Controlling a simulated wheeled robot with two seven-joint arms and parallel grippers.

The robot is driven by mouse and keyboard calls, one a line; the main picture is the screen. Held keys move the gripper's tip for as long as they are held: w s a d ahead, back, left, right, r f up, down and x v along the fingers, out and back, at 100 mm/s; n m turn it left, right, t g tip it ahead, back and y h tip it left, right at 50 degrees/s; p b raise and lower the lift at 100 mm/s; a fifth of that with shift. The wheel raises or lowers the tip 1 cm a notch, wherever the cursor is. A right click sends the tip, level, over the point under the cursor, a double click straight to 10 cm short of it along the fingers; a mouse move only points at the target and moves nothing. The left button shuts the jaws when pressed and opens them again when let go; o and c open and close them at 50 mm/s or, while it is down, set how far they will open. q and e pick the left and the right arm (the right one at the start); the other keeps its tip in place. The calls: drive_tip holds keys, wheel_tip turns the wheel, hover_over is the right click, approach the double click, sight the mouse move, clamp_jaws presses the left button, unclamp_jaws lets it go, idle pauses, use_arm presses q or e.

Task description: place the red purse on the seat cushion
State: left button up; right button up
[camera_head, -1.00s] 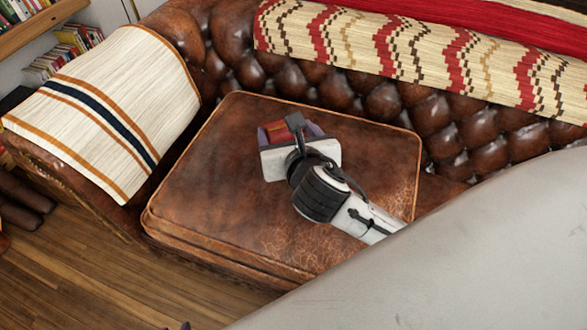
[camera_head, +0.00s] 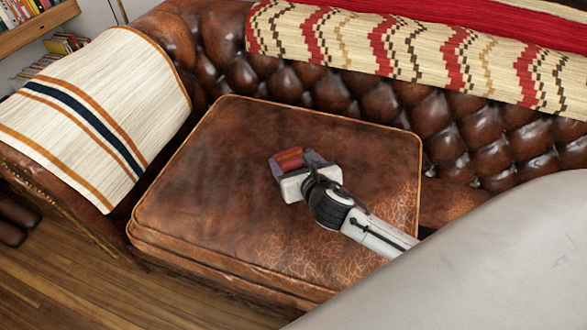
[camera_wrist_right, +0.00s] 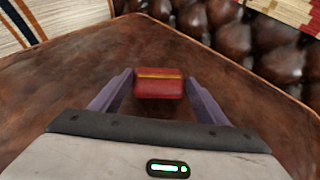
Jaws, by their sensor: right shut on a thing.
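The red purse (camera_head: 289,157) is small, with a yellow stripe along its top in the right wrist view (camera_wrist_right: 159,84). My right gripper (camera_head: 294,161) is shut on it, with a purple finger on each side. The purse is over the middle of the brown leather seat cushion (camera_head: 215,195). It looks low over the leather, but I cannot tell whether it touches. The cushion also fills much of the right wrist view (camera_wrist_right: 60,88). My left gripper is out of view.
The tufted sofa back (camera_head: 350,90) rises behind the cushion, with a patterned red and cream blanket (camera_head: 420,50) over it. A striped cloth (camera_head: 95,110) covers the left armrest. Bare cushion surrounds the gripper on the left and front.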

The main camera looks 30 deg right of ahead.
wheel_tip(320, 180, down, 2)
drive_tip(key=shift+f+b, duration=0.15)
drive_tip(key=shift+b, duration=0.15)
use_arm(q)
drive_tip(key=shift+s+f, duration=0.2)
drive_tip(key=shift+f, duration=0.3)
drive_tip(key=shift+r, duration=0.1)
use_arm(e)
drive_tip(key=o, duration=1.3)
drive_tip(key=shift+r, duration=0.2)
drive_tip(key=p+v, duration=0.3)
drive_tip(key=v, duration=0.7)
drive_tip(key=shift+s+a+r, duration=0.15)
drive_tip(key=shift+s+r, duration=0.05)
drive_tip(key=shift+s, duration=0.15)
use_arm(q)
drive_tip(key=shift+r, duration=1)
use_arm(e)
drive_tip(key=shift+s+r, duration=0.2)
drive_tip(key=shift+s, duration=0.35)
